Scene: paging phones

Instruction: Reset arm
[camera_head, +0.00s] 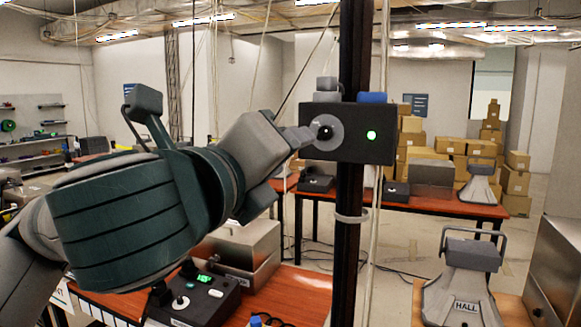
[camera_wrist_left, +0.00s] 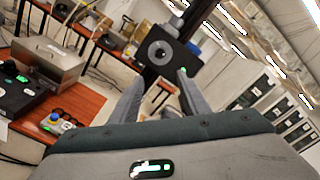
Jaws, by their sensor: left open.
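My left gripper (camera_head: 305,137) reaches in from the left, its fingertips at the left edge of a round grey dial (camera_head: 336,141) on a black box (camera_head: 378,150). The box is fixed to a dark upright post and has a lit green light (camera_head: 371,135). In the left wrist view, the two fingers of my left gripper (camera_wrist_left: 161,76) are apart with nothing between them, and the black box (camera_wrist_left: 168,55) lies beyond them. I cannot tell whether a fingertip touches the box. My right gripper is not in view.
A grey device labelled HALL (camera_head: 462,299) stands at the lower right. A black control unit (camera_head: 190,305) and a metal case (camera_head: 240,250) sit on the near table, below my left arm. Cardboard boxes (camera_head: 430,150) are stacked at the back. The dark post (camera_head: 352,230) stands upright mid-view.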

